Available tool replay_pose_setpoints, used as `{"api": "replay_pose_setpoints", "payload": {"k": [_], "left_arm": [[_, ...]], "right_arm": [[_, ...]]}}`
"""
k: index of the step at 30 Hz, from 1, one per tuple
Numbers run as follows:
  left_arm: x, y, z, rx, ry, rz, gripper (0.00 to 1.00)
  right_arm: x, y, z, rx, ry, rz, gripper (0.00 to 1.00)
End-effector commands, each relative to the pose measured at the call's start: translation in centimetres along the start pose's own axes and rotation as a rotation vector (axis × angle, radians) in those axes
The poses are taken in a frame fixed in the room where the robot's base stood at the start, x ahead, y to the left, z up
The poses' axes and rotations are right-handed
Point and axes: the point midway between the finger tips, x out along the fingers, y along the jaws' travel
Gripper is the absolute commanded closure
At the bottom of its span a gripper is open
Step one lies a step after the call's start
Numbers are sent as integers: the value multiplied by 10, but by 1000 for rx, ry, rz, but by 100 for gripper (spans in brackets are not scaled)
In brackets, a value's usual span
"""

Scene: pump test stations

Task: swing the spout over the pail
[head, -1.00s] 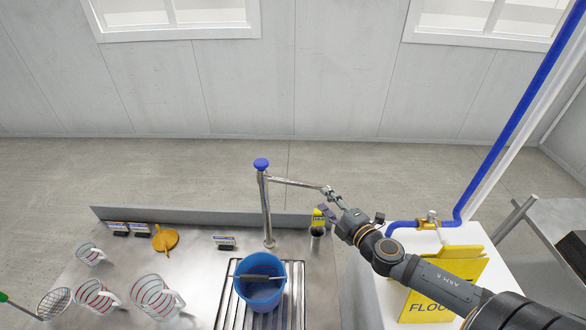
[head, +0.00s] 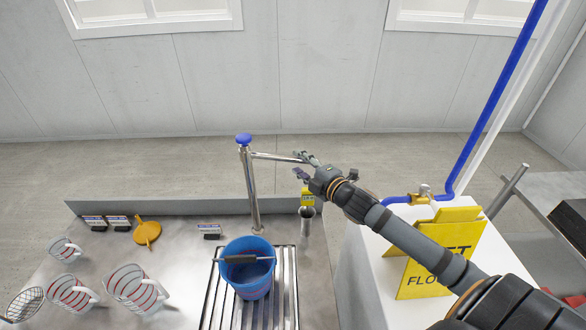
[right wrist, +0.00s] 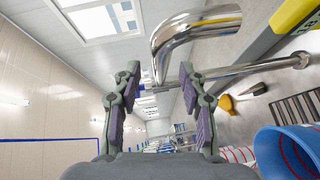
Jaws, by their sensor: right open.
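The chrome spout (head: 278,156) runs right from the top of an upright post (head: 251,190) with a blue knob (head: 243,139). Its outer end is right of the blue pail (head: 247,268), not above it. The pail stands upright on a slatted grate, its handle lying across the top. My right gripper (head: 301,165) is open at the spout's outer end. In the right wrist view, the spout's bent end (right wrist: 190,33) shows between and beyond the open fingers (right wrist: 160,72); I cannot tell whether they touch it. The pail (right wrist: 285,150) is at lower right there. My left gripper is out of view.
Measuring jugs (head: 130,285) and an orange funnel (head: 147,232) are at left. A yellow floor sign (head: 440,262) and blue pipe (head: 495,100) are at right.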

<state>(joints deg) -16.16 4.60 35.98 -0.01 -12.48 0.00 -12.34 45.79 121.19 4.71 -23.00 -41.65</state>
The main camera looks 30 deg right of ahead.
Motion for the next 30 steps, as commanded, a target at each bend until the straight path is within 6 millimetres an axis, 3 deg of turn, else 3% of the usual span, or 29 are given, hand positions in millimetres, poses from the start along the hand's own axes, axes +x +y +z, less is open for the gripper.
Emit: {"api": "replay_pose_setpoints", "payload": {"k": [3,6,12,17,21,30], "left_arm": [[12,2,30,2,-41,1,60],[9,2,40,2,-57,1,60],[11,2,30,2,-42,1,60],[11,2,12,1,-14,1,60],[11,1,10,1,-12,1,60],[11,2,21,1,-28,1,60]], "right_arm": [[13,-2,-3,7,10,4,58],[24,0,0,7,2,1,58],[36,0,-2,2,7,-2,58],[38,0,-2,-2,8,-4,58],[37,0,-2,-2,8,-4,59],[37,0,-2,-2,8,-3,100]]}}
